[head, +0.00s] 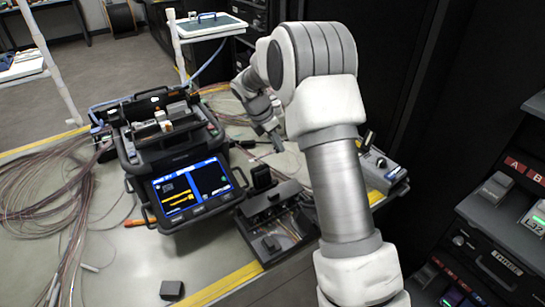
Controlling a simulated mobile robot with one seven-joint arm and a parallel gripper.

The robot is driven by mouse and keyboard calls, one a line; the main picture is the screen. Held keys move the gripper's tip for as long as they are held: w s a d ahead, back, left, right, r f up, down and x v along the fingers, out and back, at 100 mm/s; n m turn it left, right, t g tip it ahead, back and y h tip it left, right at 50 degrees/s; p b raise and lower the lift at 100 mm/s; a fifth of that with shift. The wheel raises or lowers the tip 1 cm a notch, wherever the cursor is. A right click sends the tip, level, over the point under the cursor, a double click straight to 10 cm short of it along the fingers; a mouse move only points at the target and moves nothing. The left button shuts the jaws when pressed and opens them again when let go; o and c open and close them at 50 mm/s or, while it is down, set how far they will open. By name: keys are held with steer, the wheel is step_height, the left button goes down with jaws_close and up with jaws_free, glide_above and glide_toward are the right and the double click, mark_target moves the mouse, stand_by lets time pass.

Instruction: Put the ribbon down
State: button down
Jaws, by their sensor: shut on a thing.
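My gripper (277,146) shows small in the head view, low over the workbench. It is to the right of the fusion splicer (170,140) and left of my forearm. Its fingers are closed on the ribbon, which is too thin to make out clearly at the fingertips. The splicer has its top open and a lit blue screen (193,188) on its front. A black tool with open compartments (277,220) sits in front of and to the right of the splicer, and thin strands show in it.
Loose coils of reddish fibre (40,195) cover the bench's left side. A grey device (385,172) stands right of my arm. A small dark block (171,290) lies near the yellow-marked front edge. Bare bench (125,265) shows at front left. Dark racks stand at right.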

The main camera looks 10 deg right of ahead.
mark_target(277, 160)
steer(key=shift+w+a+f, duration=0.45)
steer(key=shift+w+a, duration=0.05)
steer(key=shift+w, duration=0.1)
steer(key=shift+f+b, duration=0.6)
steer(key=shift+f, duration=1.4)
steer(key=shift+f, duration=0.2)
steer(key=c, duration=0.8)
jaws_free()
steer(key=shift+r, duration=0.15)
